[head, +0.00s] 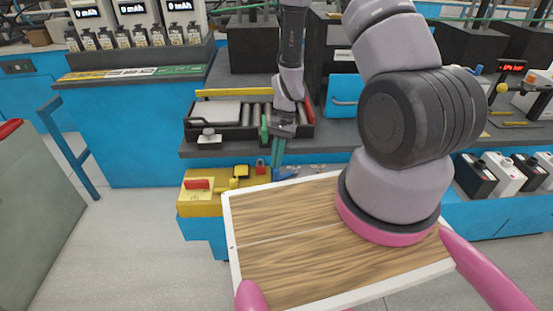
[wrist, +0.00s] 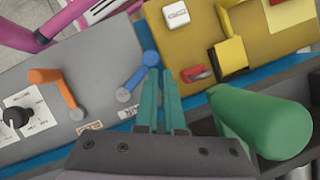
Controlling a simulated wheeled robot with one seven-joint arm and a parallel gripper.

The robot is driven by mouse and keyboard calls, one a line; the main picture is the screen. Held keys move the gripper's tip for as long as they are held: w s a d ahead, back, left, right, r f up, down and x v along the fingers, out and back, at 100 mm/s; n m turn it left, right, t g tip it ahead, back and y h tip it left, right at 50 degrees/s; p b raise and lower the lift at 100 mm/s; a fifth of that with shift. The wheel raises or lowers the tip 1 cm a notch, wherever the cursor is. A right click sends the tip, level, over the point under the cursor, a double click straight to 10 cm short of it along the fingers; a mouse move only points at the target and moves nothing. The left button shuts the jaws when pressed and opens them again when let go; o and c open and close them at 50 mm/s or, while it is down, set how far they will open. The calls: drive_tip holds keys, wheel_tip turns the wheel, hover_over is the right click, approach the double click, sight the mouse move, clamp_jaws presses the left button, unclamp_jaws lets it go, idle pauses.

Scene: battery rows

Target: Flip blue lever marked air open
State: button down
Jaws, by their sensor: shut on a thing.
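The blue lever (wrist: 139,75) stands on a grey panel (wrist: 75,70) in the wrist view, slanting from a round pivot up to the right. Its upper end is at the tips of my gripper (wrist: 160,72), whose two teal fingers are closed to a narrow gap on it. The exact contact is partly hidden by the fingers. In the head view my gripper (head: 278,160) points down at the bench's front edge, and the lever is too small to make out clearly.
An orange lever (wrist: 58,88) and a black knob (wrist: 15,117) share the panel. A yellow box (wrist: 275,35) with a red part (wrist: 196,73) lies right of the fingers. A green cylinder (wrist: 265,122) is close on the right. A wood-topped board (head: 280,270) is in front.

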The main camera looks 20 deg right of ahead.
drive_tip(key=shift+a, duration=0.1)
idle(0.3)
drive_tip(key=v, duration=1)
drive_tip(key=shift+r, duration=0.4)
drive_tip(key=shift+f, duration=0.1)
